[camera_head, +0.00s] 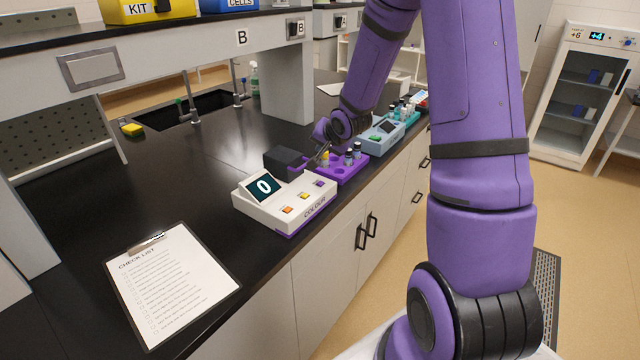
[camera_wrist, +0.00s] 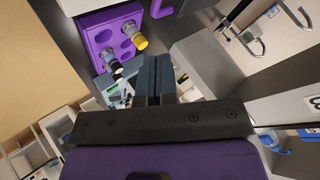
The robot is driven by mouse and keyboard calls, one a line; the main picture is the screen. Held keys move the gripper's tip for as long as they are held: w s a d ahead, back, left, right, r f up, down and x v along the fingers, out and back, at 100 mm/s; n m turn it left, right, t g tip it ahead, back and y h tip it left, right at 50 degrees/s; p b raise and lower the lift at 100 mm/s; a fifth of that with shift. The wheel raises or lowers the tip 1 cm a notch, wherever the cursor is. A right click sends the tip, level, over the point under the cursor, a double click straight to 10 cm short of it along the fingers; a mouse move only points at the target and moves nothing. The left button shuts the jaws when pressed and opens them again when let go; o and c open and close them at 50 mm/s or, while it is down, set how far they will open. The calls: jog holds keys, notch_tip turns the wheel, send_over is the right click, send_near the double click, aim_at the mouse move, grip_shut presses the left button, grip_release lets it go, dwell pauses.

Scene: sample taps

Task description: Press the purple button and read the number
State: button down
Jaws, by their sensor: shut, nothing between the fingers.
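The white meter marked COLOUR (camera_head: 262,209) stands on the black bench. Its tilted display (camera_head: 263,187) reads 0. Along its front is a row of an orange button (camera_head: 287,210), a yellow button (camera_head: 303,196) and the purple button (camera_head: 319,183), which is at the far end near the purple rack. My gripper (camera_head: 319,158) is above and behind the purple button, apart from it as far as I can tell. In the wrist view my gripper (camera_wrist: 158,70) has its fingers together and empty. I cannot make out the purple button there.
A purple rack (camera_head: 352,172) with several vials stands close behind the meter; it also shows in the wrist view (camera_wrist: 99,37). A blue-grey device (camera_head: 388,139) is farther back. A checklist clipboard (camera_head: 172,283) lies in front. The bench left of the meter is clear.

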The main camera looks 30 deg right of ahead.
aim_at(322, 182)
jog(key=shift+f, duration=4.15)
jog(key=shift+f, duration=0.4)
jog(key=shift+f, duration=0.4)
jog(key=shift+r, duration=0.8)
jog(key=shift+r, duration=2.55)
